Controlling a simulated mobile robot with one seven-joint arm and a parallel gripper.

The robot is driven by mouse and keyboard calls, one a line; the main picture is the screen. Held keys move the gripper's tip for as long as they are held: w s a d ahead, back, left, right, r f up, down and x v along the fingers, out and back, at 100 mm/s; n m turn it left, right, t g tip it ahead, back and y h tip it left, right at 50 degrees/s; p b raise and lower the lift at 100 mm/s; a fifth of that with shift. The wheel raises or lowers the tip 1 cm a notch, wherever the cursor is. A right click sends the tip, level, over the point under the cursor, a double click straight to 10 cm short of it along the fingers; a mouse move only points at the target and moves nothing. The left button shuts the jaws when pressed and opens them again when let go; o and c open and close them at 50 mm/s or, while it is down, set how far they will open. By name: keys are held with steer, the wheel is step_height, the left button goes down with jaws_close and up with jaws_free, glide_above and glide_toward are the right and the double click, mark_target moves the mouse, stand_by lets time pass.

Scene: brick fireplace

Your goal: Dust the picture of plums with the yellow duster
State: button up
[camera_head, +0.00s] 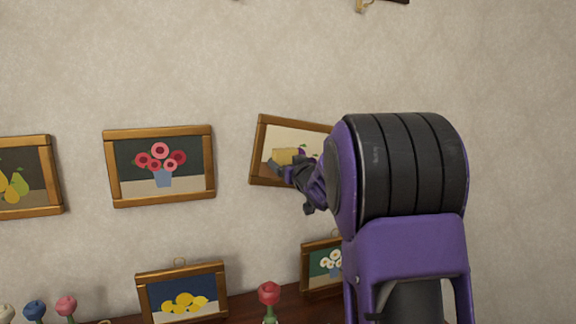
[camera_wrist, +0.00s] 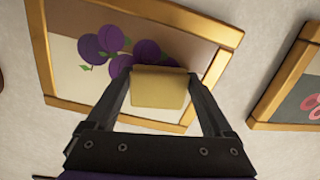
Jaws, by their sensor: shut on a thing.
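The picture of plums (camera_head: 257,150) hangs tilted on the wall, right of the middle in the head view, with its right part hidden behind my arm. In the wrist view the picture (camera_wrist: 75,60) shows purple plums with green leaves in a golden wooden frame. My gripper (camera_head: 284,163) is in front of the picture, shut on the yellow duster (camera_head: 287,155). In the wrist view the duster (camera_wrist: 160,90) sits between the fingertips of my gripper (camera_wrist: 160,80), just over the lower plums. I cannot tell whether it touches the canvas.
A picture of red flowers (camera_head: 159,165) hangs to the left, and a pear picture (camera_head: 25,180) further left. Below, a lemon picture (camera_head: 182,292), a white-flower picture (camera_head: 320,265) and a red rose ornament (camera_head: 268,295) stand on a dark shelf (camera_head: 243,306).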

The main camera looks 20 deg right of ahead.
steer(key=shift+d+p, duration=3.15)
steer(key=shift+d, duration=2.4)
steer(key=a+b, duration=0.2)
steer(key=a, duration=0.2)
steer(key=a+b, duration=0.3)
steer(key=a, duration=0.2)
steer(key=shift+f, duration=0.2)
steer(key=shift+w+a+b, duration=0.1)
steer(key=shift+a+b, duration=0.45)
steer(key=shift+a, duration=0.15)
steer(key=shift+a+r, duration=0.15)
steer(key=shift+a, duration=0.25)
steer(key=shift+s+b, duration=0.7)
steer(key=shift+s, duration=2.3)
steer(key=shift+s, duration=0.1)
